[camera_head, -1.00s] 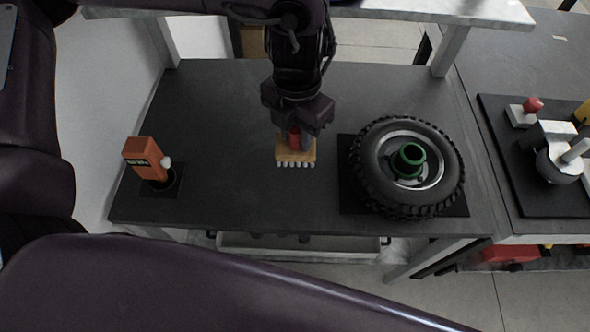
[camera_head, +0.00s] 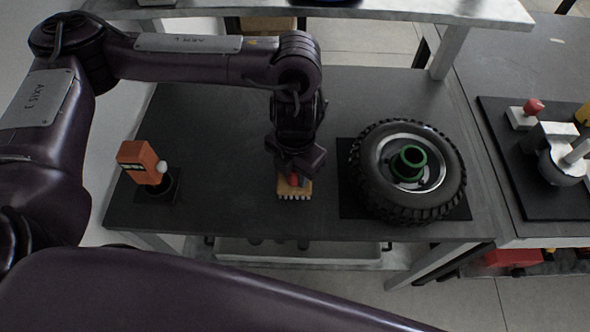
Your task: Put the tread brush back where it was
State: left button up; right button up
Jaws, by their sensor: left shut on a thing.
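The tread brush (camera_head: 292,191) has a tan wooden block with pale bristles and a red grip, mostly covered by my fingers. My left gripper (camera_head: 298,172) is shut on the red grip from above. The brush is over the middle of the dark bench top, left of the tire; I cannot tell whether its bristles touch the surface. My right gripper is not in view; a dark arm link crosses the bottom of the picture.
A knobbly tire (camera_head: 374,180) with a green hub piece (camera_head: 408,162) lies on a black mat (camera_head: 349,207) to the right. An orange device (camera_head: 140,161) stands in a dark holder (camera_head: 163,190) at the left. A shelf (camera_head: 400,10) spans the back. Bench room left of the brush is clear.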

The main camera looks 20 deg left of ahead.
pick_arm(q)
jog(key=shift+f, duration=0.1)
jog(key=shift+f, duration=0.15)
jog(key=o, duration=1)
jog(key=shift+o, duration=0.2)
jog(key=shift+r, duration=0.4)
notch_tip(320, 180, up, 12)
jog(key=shift+f+p, duration=0.15)
jog(key=shift+p, duration=0.5)
jog(key=shift+s, duration=0.1)
